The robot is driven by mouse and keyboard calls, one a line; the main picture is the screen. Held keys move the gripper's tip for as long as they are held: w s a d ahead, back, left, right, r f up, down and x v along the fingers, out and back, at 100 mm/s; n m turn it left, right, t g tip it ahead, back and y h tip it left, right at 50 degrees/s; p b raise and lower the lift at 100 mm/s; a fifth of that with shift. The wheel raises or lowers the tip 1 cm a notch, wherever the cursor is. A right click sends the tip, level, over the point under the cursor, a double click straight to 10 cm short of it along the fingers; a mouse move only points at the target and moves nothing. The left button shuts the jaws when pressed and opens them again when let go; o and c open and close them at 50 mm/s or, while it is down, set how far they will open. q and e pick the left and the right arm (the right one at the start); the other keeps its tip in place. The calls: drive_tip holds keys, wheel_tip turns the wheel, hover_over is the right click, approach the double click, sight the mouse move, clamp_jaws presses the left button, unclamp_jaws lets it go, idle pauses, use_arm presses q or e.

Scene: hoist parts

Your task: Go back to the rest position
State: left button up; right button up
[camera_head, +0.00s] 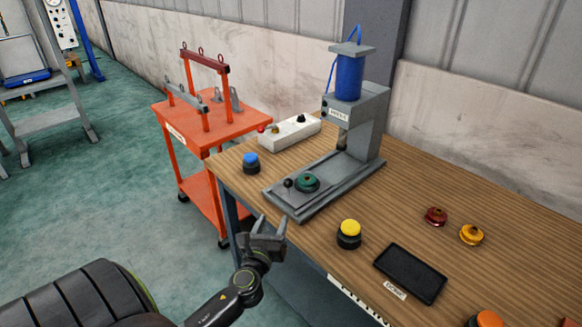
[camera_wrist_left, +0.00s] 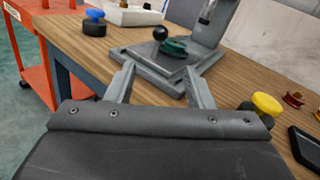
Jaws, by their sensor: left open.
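My left gripper (camera_head: 263,228) is at the front edge of the wooden table, in front of the grey press. It is open and empty. In the left wrist view its two fingers (camera_wrist_left: 160,88) stand apart, with the press base beyond them. My right gripper is not in view. The grey press (camera_head: 360,130) with a blue cylinder on top stands at the back of the table. A green round part (camera_head: 307,182) sits on its base, beside a black knob (camera_head: 288,183); the green part also shows in the left wrist view (camera_wrist_left: 174,47).
On the wooden table (camera_head: 410,180) are a blue button (camera_head: 251,163), a yellow button (camera_head: 349,234), a black tray (camera_head: 410,273), red (camera_head: 436,216) and yellow-orange (camera_head: 471,234) round parts, an orange button (camera_head: 486,319) and a white control box (camera_head: 290,133). An orange cart (camera_head: 178,130) stands left.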

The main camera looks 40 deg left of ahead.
use_arm(q)
drive_tip(key=s+d+f+n+g+h, duration=0.1)
drive_tip(key=s+f+n+g, duration=0.3)
drive_tip(key=f, duration=0.7)
drive_tip(key=s+d+f+n+g+h, duration=0.1)
drive_tip(key=s+f+n+g, duration=0.1)
drive_tip(key=s+f+n, duration=0.65)
drive_tip(key=s+f+n+g+h, duration=0.1)
drive_tip(key=s+f+n+g, duration=0.15)
drive_tip(key=f, duration=1.05)
drive_tip(key=s+d+f+n+g+h, duration=0.1)
drive_tip(key=s+d+f+n+g, duration=0.1)
drive_tip(key=s, duration=0.6)
drive_tip(key=s+d+f+n+g+h, duration=0.1)
drive_tip(key=s+d+f+n+g, duration=0.1)
drive_tip(key=s+d+f+n, duration=0.2)
drive_tip(key=s+d+f+n+g+h, duration=0.1)
drive_tip(key=s+d+f+n, duration=0.3)
drive_tip(key=s+f+n, duration=0.4)
drive_tip(key=s+g, duration=0.1)
drive_tip(key=s, duration=0.3)
drive_tip(key=shift+s+f+h, duration=0.2)
drive_tip(key=shift+s+h, duration=0.2)
